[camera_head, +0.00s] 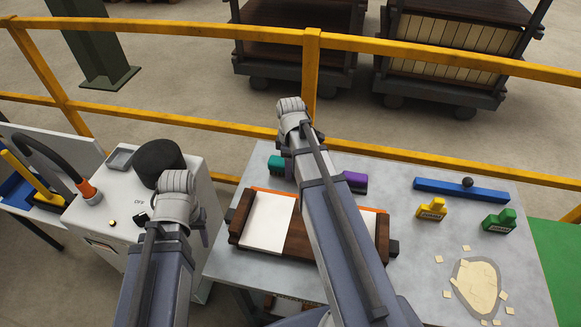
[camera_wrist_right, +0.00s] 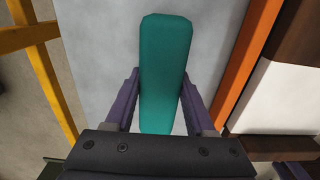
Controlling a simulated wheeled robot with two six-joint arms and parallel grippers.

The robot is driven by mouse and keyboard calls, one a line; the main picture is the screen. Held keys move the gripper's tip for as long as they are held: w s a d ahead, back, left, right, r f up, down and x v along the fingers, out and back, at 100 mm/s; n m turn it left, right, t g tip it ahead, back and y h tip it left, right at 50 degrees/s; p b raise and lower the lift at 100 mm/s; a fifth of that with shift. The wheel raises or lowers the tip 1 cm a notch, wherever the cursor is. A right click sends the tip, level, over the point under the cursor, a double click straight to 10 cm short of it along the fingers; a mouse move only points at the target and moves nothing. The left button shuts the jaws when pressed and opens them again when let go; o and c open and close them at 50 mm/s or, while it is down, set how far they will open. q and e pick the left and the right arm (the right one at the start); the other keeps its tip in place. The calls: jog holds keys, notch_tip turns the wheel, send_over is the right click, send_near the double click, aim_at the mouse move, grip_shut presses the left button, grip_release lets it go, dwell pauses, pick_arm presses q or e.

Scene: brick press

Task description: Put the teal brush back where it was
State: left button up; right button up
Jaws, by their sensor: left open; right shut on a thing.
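The teal brush (camera_wrist_right: 163,60) lies lengthwise between the two purple fingers of my right gripper (camera_wrist_right: 160,78), which is shut on it, over the grey table top. In the head view a teal end of the brush (camera_head: 276,166) shows just left of my right arm, near the table's back edge. My right arm hides the rest of it and the fingers there; whether it touches the table I cannot tell. My left gripper (camera_head: 203,236) is open, over the right side of the white cabinet, mostly hidden by its own wrist.
A brown wooden mould (camera_head: 240,217) with white panels and orange edges lies under my right arm. A yellow railing (camera_head: 400,157) runs behind the table.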

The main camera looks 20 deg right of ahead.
jog(key=o, duration=1.2)
jog(key=shift+f, duration=0.1)
notch_tip(320, 180, up, 12)
jog(key=p, duration=1.3)
jog(key=s+a+m, duration=0.2)
jog(key=s+a, duration=0.2)
jog(key=a, duration=0.3)
jog(key=s+a+m, duration=0.2)
jog(key=s+a, duration=0.2)
jog(key=a, duration=0.3)
jog(key=s+a+m+h, duration=0.1)
jog(key=s+a+m, duration=0.1)
jog(key=s+a, duration=0.2)
jog(key=shift+s+a+r+m+b, duration=0.1)
jog(key=shift+s+a+m+b, duration=0.1)
jog(key=shift+a, duration=0.55)
jog(key=shift+s+a+r+m+b, duration=0.1)
jog(key=shift+s+a+m, duration=0.1)
jog(key=shift+a, duration=0.55)
